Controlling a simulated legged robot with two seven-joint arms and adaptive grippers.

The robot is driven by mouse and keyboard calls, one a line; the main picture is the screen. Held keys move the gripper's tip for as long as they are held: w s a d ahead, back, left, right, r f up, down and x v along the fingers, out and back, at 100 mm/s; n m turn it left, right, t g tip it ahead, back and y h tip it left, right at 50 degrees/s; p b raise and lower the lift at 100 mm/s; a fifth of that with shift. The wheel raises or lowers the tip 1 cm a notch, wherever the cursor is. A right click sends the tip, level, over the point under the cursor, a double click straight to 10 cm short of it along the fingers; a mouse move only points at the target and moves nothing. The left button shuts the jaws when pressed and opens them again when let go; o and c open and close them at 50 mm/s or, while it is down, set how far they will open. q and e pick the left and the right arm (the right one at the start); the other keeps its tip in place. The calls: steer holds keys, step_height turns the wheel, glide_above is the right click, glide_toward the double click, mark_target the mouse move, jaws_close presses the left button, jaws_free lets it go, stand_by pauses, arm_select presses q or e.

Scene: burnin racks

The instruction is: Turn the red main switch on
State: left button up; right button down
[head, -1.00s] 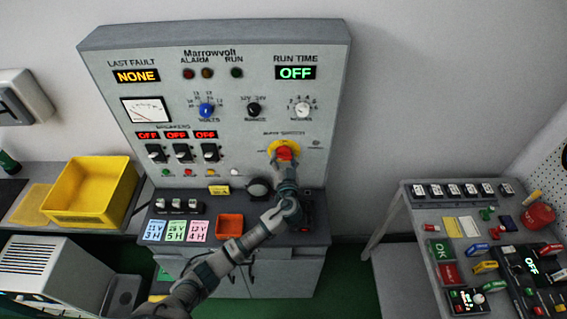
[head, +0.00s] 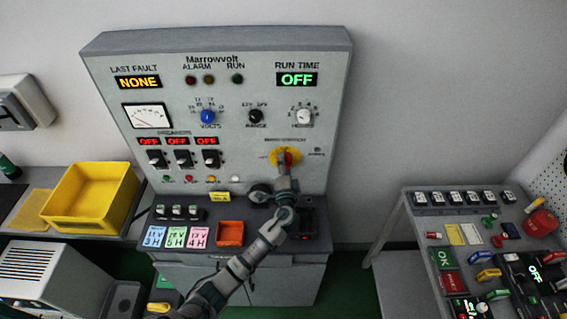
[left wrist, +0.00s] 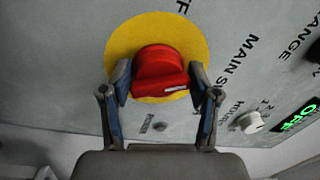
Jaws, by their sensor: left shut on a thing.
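The red main switch (head: 289,156) is a rotary knob on a round yellow plate, low on the right of the grey Marrowvolt panel (head: 228,105). My left gripper (head: 284,164) is at the switch in the head view and partly covers it. In the left wrist view the red knob (left wrist: 160,72) sits between the two fingertips of my left gripper (left wrist: 162,82), one on each side. A short white mark shows on the knob's near edge. The run time display (head: 297,79) reads OFF. My right gripper is not in view.
Three breakers (head: 182,159) on the panel have red OFF displays above them. An orange tray (head: 230,233) and coloured cards stand on the ledge below. A yellow bin (head: 90,196) is at the left. A sloped console (head: 470,225) stands at the right.

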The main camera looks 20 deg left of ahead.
arm_select(q)
steer(key=m, duration=0.2)
steer(key=m+p, duration=0.1)
steer(key=m, duration=0.1)
steer(key=f+m+p, duration=0.1)
steer(key=shift+s+d+m+h, duration=0.15)
steer(key=shift+m+h, duration=0.15)
steer(key=shift+m, duration=0.4)
steer(key=o, duration=1)
steer(key=shift+r+p, duration=0.25)
steer(key=shift+p, duration=0.05)
